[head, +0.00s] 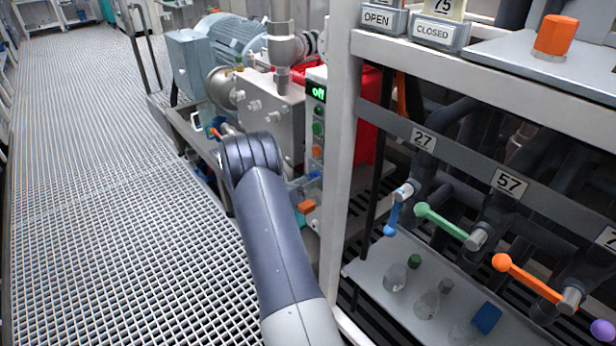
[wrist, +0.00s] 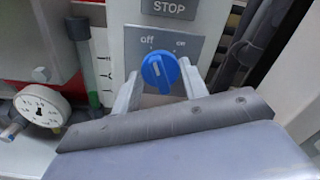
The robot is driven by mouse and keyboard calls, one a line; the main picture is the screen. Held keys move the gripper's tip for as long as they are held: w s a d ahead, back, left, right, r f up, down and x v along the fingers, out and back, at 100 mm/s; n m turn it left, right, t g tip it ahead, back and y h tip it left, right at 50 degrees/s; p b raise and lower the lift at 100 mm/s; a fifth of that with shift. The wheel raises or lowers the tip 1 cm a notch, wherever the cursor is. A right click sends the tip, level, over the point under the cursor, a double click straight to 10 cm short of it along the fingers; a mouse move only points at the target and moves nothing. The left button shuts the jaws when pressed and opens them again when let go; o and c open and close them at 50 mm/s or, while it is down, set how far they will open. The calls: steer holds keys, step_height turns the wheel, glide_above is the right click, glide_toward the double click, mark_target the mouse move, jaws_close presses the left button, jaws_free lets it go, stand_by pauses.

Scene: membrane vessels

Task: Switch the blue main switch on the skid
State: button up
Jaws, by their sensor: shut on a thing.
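The blue main switch (wrist: 160,71) is a round knob on a grey plate marked "off" at upper left and "on" at upper right, in the wrist view. Its ridge leans a little to the left, toward "off". My gripper (wrist: 159,76) has one light grey finger on each side of the knob, closed on it. In the head view my forearm reaches toward the skid and hides the fingers. The skid's control panel (head: 316,130) carries a small display lit green with "off".
A "STOP" label (wrist: 168,8) sits above the switch plate. A round pressure gauge (wrist: 41,108) is left of my gripper. A white frame post (head: 340,150) stands close to the right of my arm. The grating floor (head: 110,200) at left is clear.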

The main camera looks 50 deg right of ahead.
steer(key=shift+n+p, duration=0.3)
steer(key=shift+n, duration=0.2)
steer(key=o, duration=1)
steer(key=shift+c, duration=0.2)
steer(key=shift+a, duration=0.15)
steer(key=w+a+p, duration=0.1)
steer(key=a, duration=0.9)
steer(key=shift+a, duration=0.25)
